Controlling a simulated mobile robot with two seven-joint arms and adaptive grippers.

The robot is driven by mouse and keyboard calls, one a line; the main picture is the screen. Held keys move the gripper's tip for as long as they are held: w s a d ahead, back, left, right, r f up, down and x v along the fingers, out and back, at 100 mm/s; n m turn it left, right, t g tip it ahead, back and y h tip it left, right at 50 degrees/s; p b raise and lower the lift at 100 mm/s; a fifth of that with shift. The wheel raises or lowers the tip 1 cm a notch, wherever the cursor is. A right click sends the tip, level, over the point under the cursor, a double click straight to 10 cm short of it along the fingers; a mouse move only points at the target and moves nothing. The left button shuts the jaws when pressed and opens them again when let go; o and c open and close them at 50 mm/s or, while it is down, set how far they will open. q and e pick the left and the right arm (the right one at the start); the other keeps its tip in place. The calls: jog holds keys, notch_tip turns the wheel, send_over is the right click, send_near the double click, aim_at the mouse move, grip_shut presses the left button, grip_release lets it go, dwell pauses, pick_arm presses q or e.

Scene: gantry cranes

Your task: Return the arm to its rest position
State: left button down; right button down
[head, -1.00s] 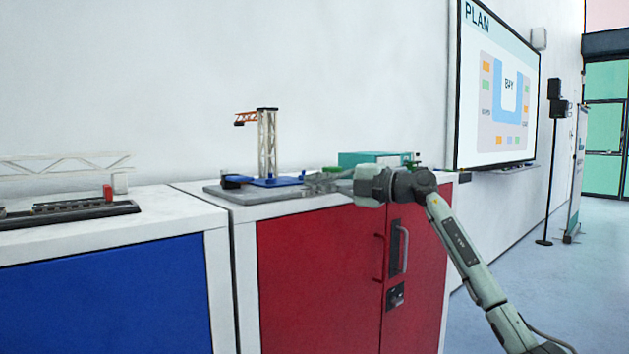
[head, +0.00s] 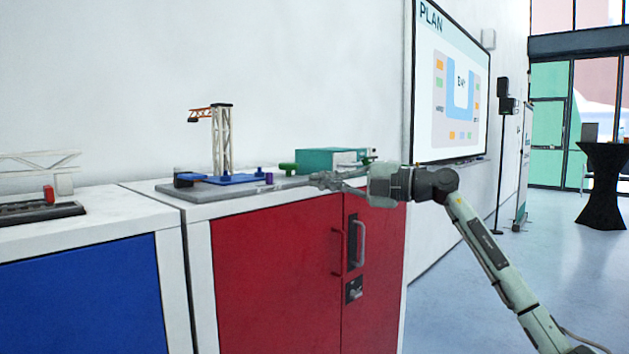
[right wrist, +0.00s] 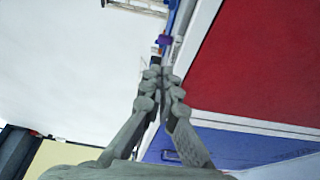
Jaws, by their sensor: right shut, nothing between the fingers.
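My right gripper (head: 318,178) reaches in from the right in the head view, over the front edge of the white cabinet top (head: 290,195). It is shut with nothing in it. In the right wrist view its fingers (right wrist: 163,75) are together, pointing along the cabinet edge toward a small purple piece (right wrist: 165,40). A crane model with a white lattice tower (head: 222,140) and an orange jib stands on a blue base (head: 222,179), left of the gripper and apart from it. My left gripper does not show.
A teal box (head: 328,160) with green knobs sits behind the gripper. The red-doored cabinet (head: 275,275) is below, with a blue-fronted cabinet (head: 80,300) to its left. A screen (head: 450,85) hangs on the wall. A dark table (head: 604,185) stands far right; the floor between is open.

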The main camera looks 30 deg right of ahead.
dwell(0.4)
jog(key=w+a+f+m+t+y, duration=0.1)
jog(key=w+a+f+m+t, duration=0.1)
jog(key=a+f, duration=0.25)
jog(key=s+d+f+m+h, duration=0.2)
jog(key=f+m+h, duration=0.35)
jog(key=f, duration=0.65)
jog(key=s+d+f+m+h, duration=0.2)
jog(key=f+m+h, duration=0.4)
jog(key=f, duration=0.5)
jog(key=s+d+f+m+h, duration=0.2)
jog(key=f+m+h, duration=0.2)
jog(key=f+m, duration=0.6)
jog(key=s+a+f+g, duration=0.2)
jog(key=s+f+g, duration=0.2)
jog(key=s+f, duration=0.55)
jog(key=s+a+f+g, duration=0.1)
jog(key=s+f+g, duration=0.35)
jog(key=f, duration=0.75)
jog(key=s+a+f+g+y, duration=0.1)
jog(key=s+a+f+g, duration=0.1)
jog(key=s+f, duration=0.3)
jog(key=s+a+f+g+y, duration=0.1)
jog(key=s+a+f, duration=0.3)
jog(key=s, duration=1)
jog(key=shift+a+f+m+g, duration=0.35)
jog(key=shift+a+g, duration=0.25)
jog(key=shift+g, duration=0.15)
jog(key=shift+r, duration=0.1)
